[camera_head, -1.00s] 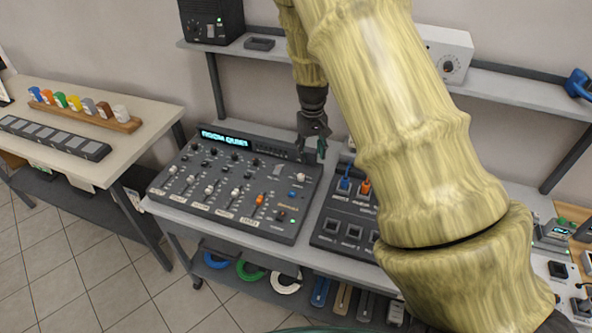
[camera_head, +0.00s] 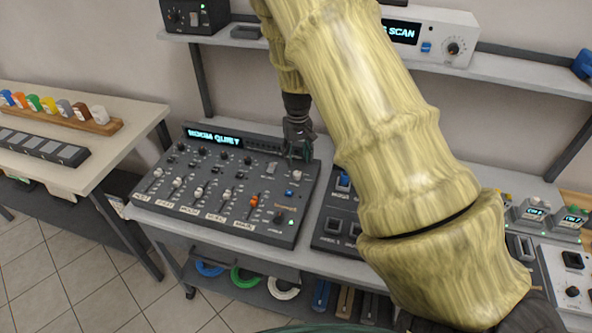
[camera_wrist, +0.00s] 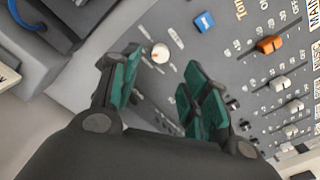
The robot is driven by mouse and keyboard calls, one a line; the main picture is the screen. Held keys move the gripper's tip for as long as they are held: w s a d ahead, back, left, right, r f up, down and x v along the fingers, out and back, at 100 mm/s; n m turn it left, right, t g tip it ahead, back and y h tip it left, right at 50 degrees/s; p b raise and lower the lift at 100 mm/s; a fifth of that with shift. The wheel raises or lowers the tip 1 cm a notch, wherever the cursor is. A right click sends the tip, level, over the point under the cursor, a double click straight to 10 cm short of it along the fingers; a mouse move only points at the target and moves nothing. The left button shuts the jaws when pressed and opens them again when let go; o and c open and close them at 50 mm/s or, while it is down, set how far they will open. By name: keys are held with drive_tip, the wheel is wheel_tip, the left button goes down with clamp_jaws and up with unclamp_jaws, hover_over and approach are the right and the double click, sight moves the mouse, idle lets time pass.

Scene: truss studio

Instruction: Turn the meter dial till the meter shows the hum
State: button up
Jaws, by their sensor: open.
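A white box (camera_head: 425,64) on the shelf has a round dial (camera_head: 453,48) and a lit display (camera_head: 401,32), partly hidden by my arm, ending in "SCAN". The mixing console (camera_head: 268,228) on the bench has a display (camera_head: 214,136) reading "ROOM QUIET". My gripper (camera_head: 299,158) is above the console's upper right part, open and empty. In the wrist view, a white knob (camera_wrist: 160,53) shows between the spread fingers of my gripper (camera_wrist: 163,80), apart from them. No label naming either dial as the meter is readable.
A blue button (camera_wrist: 204,22) and an orange fader (camera_wrist: 270,44) are near the knob. A switch panel (camera_head: 328,243) stands right of the console, partly behind my arm. A black box (camera_head: 196,16) sits on the shelf. Cable coils hang below the bench.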

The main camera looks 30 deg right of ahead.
sight(297, 173)
drive_tip(key=shift+f+p, duration=1.2)
drive_tip(key=shift+f, duration=2.7)
clamp_jaws()
